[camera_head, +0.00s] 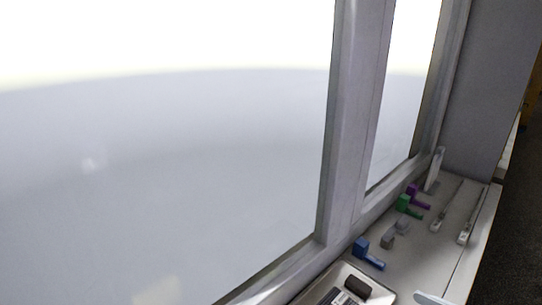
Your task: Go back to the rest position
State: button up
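My gripper does not show in the head view. The view holds a large window and a narrow white counter (408,262) below it at the lower right. A shallow light tray (378,291) stands at the near end of the counter and is cut off by the bottom edge. A dark brown block (357,287) lies in the tray, beside a grey item with dark stripes (342,297). A white rounded piece (430,299) shows at the bottom edge; I cannot tell what it is.
Along the counter's window side are a blue piece (361,247), grey blocks (388,241), a green piece (403,203) and a purple piece (412,190). Two long thin tools (446,208) (472,218) lie to the right. A white upright item (434,170) stands at the far end. Dark floor (515,250) is right of the counter.

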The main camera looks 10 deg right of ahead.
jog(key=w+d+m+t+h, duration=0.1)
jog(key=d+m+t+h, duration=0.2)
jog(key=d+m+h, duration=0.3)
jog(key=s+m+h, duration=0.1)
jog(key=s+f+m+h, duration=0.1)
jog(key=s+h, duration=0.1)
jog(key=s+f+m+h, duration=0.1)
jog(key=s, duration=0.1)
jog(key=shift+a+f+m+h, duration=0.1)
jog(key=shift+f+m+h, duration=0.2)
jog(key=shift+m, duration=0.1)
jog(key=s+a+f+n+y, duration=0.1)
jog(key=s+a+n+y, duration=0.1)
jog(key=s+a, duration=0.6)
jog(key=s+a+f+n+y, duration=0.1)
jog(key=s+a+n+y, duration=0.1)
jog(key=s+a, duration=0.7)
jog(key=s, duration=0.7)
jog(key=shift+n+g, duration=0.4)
